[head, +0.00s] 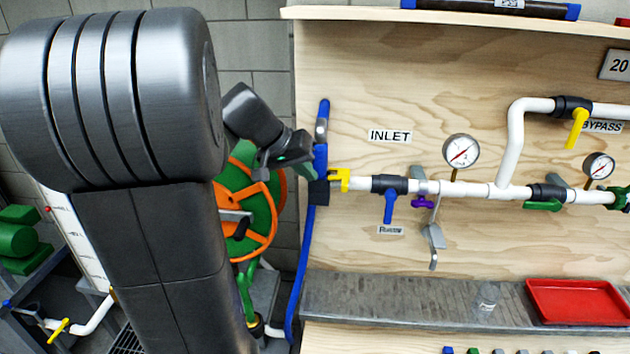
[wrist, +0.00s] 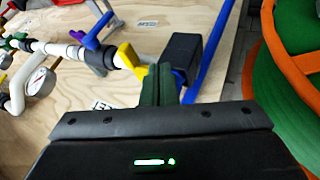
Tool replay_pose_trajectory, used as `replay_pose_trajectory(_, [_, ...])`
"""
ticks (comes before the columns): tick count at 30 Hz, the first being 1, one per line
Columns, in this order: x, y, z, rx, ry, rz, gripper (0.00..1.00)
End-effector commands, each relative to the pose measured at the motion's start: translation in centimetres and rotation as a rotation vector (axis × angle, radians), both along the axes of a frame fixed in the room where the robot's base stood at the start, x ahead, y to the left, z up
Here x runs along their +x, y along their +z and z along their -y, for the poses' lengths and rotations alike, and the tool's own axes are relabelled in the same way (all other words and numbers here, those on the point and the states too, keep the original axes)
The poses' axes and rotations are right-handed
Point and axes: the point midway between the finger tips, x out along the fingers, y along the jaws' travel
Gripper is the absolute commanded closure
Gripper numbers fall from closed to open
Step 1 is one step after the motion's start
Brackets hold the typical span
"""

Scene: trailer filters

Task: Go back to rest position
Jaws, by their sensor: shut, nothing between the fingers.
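My gripper (head: 300,165) is at the left edge of the plywood panel in the head view, close to the blue hose (head: 303,245) and its dark coupling (head: 318,193). In the wrist view my gripper (wrist: 160,78) has its dark green fingers together, with nothing seen between them. The yellow lever (wrist: 131,57) at the pipe's inlet end and the black coupling block (wrist: 182,58) lie just beyond the fingertips. I cannot tell whether the fingers touch either. In the head view the yellow lever (head: 340,179) sits right of my gripper.
A green and orange hose reel (head: 262,215) stands behind my arm. Right of my gripper are the white pipe (head: 470,190), a blue valve handle (head: 390,207) and a gauge (head: 461,151). A red tray (head: 578,302) and a clear cup (head: 486,301) stand on the grey shelf (head: 400,302).

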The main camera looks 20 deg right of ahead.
Motion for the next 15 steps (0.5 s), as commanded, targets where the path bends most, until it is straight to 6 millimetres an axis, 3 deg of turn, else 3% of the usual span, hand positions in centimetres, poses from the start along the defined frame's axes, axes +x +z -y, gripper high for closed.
replay_pose_trajectory(9, [-0.3,4.4,-3.4,0.000,0.004,0.003,1.00])
replay_pose_trajectory(15, [-0.4,5.5,-4.2,0.001,0.003,0.002,1.00])
